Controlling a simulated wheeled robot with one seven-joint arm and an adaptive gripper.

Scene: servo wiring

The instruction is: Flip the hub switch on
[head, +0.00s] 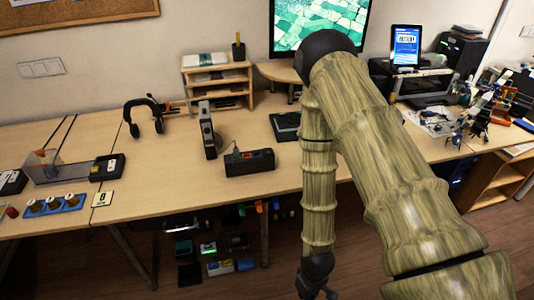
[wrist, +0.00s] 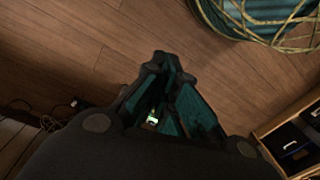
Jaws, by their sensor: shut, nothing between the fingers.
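The box is not in the wrist view.
The wooden table (head: 160,195) also holds another black box (head: 107,167), a blue tray with knobs (head: 56,205), headphones (head: 147,115) and an upright grey device (head: 207,130). Shelves with boxes (head: 220,245) stand underneath.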

